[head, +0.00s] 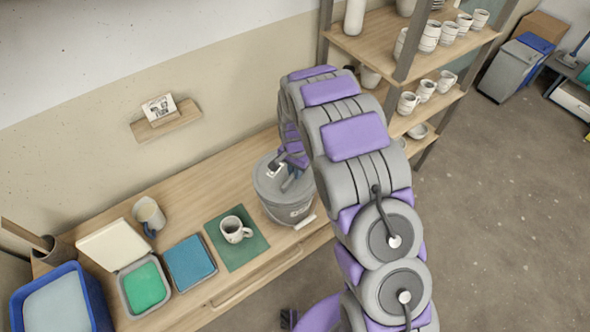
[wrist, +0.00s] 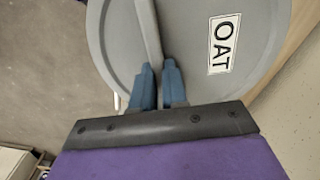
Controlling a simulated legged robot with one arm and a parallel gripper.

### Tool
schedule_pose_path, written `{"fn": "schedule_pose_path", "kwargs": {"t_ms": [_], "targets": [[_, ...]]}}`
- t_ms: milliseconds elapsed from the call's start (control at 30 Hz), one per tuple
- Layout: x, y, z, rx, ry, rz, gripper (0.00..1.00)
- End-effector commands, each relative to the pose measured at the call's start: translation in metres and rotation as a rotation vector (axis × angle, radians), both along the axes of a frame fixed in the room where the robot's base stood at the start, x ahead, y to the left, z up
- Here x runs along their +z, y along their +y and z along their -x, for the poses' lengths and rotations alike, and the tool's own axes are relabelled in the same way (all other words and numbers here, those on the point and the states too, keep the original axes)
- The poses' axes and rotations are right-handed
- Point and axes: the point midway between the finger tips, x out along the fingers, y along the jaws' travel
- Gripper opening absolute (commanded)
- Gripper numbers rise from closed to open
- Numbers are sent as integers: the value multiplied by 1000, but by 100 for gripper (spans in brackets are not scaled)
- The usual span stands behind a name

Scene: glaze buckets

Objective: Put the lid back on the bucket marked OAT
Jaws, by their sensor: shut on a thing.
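A grey bucket (head: 288,210) stands on the wooden bench near its right end. Its front lettering is too small to read. A round grey lid (head: 268,178) is at the bucket's top; I cannot tell whether it is fully seated. In the wrist view the lid (wrist: 200,80) fills the upper middle, with a white OAT label and a raised bar (wrist: 149,35) across it. My gripper (wrist: 158,78) has its blue fingers shut on this bar. In the head view my gripper (head: 290,172) is over the lid, partly hidden by my arm.
A white mug (head: 234,229) stands on a green mat left of the bucket. Shelves with cups (head: 428,85) stand right of the bench. Open floor lies right.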

Motion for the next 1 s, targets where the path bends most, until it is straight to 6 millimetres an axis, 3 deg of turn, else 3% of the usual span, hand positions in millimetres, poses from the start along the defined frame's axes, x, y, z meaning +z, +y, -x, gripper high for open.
{"fn": "schedule_pose_path", "kwargs": {"t_ms": [67,100,400,567,833,1000], "targets": [[0,0,0,0,0,0,0],[0,0,0,0,0,0,15],[0,0,0,0,0,0,43],[0,0,0,0,0,0,43],[0,0,0,0,0,0,68],[0,0,0,0,0,0,68]]}}
